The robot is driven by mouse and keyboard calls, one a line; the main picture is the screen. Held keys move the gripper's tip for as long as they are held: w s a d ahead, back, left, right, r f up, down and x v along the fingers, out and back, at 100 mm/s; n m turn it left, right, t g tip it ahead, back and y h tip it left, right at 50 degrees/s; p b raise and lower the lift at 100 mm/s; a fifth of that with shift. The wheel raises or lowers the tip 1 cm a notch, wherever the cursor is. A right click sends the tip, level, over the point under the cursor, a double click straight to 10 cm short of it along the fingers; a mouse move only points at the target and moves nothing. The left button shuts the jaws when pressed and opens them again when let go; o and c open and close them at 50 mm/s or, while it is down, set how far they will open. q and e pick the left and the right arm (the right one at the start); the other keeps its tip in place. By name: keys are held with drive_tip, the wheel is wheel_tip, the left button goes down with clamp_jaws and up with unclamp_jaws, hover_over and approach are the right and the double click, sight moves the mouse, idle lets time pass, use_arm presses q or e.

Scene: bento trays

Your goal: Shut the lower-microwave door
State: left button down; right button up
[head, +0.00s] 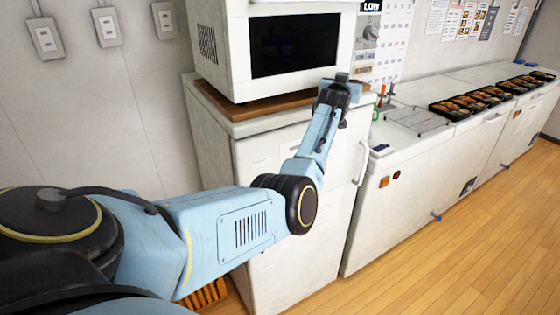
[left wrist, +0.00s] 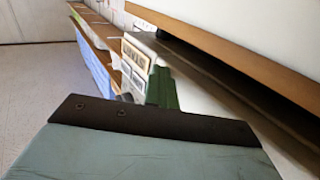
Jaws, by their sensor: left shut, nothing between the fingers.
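The lower microwave (head: 240,84) is a white box with a dark window in its door (head: 295,45), at the top of the head view. Its door looks flush or nearly flush with the body; I cannot tell whether a narrow gap is left. A panel with a knob and a "LOW" display (head: 371,7) is right of the door. My left gripper (head: 342,78) is shut and empty at the door's lower right corner; I cannot tell whether it touches the door. In the left wrist view a white surface with a brown board edge (left wrist: 220,50) runs close by. My right gripper is not in view.
The microwave stands on a brown board (head: 250,107) over a white cabinet (head: 262,155) with a handle at its right. A long white counter (head: 440,110) to the right carries a wire rack and several filled black bento trays (head: 465,108). The wooden floor at right is clear.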

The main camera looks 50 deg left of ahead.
use_arm(q)
drive_tip(key=shift+a+r, duration=0.25)
drive_tip(key=shift+r, duration=0.05)
drive_tip(key=shift+d, duration=0.15)
